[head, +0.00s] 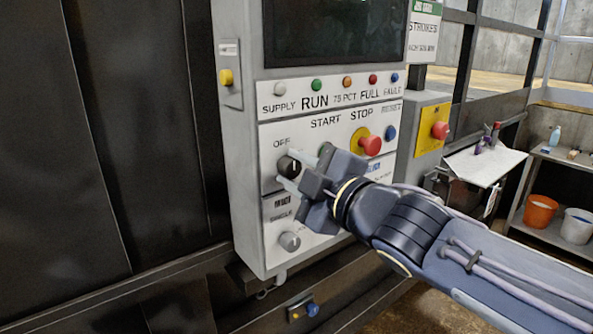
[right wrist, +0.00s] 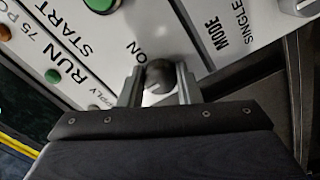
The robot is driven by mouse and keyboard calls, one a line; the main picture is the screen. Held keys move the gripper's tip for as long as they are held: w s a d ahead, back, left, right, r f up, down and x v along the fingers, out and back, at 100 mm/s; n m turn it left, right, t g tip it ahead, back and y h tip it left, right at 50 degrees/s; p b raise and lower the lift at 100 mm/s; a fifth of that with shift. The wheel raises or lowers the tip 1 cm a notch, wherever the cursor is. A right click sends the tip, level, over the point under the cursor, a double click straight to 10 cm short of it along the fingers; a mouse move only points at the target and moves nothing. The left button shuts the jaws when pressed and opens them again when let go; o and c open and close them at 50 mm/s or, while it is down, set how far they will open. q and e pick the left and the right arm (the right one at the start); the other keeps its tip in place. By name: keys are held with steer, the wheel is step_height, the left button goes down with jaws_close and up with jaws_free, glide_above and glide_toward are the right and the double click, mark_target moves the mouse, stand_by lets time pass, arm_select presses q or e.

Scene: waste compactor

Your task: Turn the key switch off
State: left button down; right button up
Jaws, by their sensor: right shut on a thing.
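The key switch (head: 288,164) is a dark round knob on the white control panel, below and right of the word OFF. It also shows in the right wrist view (right wrist: 158,74), beside the word ON, with a small pale mark on its face. My right gripper (head: 298,168) reaches in from the right, its two grey fingers on either side of the knob. In the right wrist view the fingers of the right gripper (right wrist: 159,84) flank the knob closely, and the gripper is shut on it. The gripper hides the panel right of the switch. My left gripper is not in view.
A red emergency button (head: 371,145) on a yellow base and a blue button (head: 390,132) sit right of the switch. A grey mode knob (head: 290,241) is below it. Lamps and a dark screen (head: 335,30) are above. A second red button (head: 440,130) is farther right.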

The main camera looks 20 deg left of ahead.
steer(key=o, duration=1)
steer(key=shift+c, duration=0.2)
steer(key=shift+s+d, duration=0.1)
steer(key=p+v, duration=0.3)
steer(key=v, duration=0.4)
steer(key=shift+s+d, duration=0.2)
steer(key=shift+d, duration=0.05)
